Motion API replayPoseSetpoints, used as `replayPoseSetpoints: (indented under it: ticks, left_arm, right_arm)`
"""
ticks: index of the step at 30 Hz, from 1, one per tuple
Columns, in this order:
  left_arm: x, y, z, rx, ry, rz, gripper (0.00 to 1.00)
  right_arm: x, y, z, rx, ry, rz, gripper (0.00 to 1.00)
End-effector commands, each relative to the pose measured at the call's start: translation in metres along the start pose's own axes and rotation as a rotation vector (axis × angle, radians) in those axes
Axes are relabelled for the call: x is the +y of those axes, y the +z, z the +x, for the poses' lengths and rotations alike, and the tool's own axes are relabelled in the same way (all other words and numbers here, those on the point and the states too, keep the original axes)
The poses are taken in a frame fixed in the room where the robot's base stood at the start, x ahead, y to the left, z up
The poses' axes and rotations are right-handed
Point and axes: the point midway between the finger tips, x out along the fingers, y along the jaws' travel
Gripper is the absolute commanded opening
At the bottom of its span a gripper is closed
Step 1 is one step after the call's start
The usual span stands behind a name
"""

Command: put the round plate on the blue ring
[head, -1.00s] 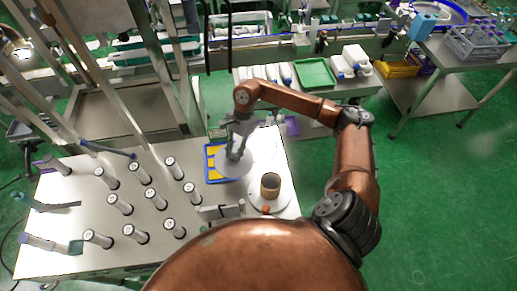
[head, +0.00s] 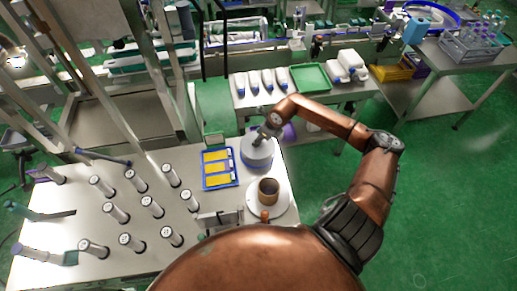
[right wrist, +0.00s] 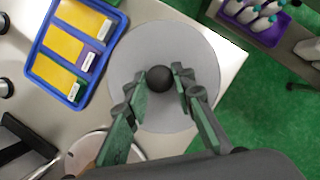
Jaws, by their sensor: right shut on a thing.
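The round plate (head: 256,153) is a grey disc with a dark knob at its centre. It shows large in the right wrist view (right wrist: 200,110). My right gripper (right wrist: 160,78) has its fingers on both sides of the knob and is shut on it; in the head view the gripper (head: 263,138) is above the plate. A blue edge, seemingly the blue ring (head: 257,167), shows just under the plate's near side; the plate hides the rest. I cannot tell whether plate and ring touch. My left gripper is not in view.
A blue tray (head: 236,172) with yellow pieces lies just left of the plate. A brown cup (head: 268,191) stands on a white disc (head: 284,208) nearer to me. Several upright white-topped cylinders fill the table's left part. The table edge is close on the right.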

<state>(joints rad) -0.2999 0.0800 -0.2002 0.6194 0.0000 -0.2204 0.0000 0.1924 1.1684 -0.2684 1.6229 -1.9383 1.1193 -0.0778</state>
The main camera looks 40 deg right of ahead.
Motion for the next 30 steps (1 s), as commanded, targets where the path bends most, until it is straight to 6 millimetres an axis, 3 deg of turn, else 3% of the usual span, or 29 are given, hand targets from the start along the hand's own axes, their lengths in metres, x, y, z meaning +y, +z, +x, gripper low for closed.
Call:
replayPoseSetpoints:
  ticks: [15,25,26,30]
  left_arm:
    - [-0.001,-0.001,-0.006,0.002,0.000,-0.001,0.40]
    - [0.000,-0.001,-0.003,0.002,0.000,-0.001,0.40]
    - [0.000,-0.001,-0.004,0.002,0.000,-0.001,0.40]
    - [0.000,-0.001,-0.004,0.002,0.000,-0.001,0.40]
  right_arm:
    - [0.001,-0.021,0.051,-0.001,0.001,-0.001,0.00]
    - [0.000,-0.023,0.055,0.000,0.000,-0.003,0.00]
    - [0.000,-0.023,0.055,0.001,0.000,-0.003,0.25]
    - [0.000,-0.023,0.055,0.001,0.000,-0.003,0.34]
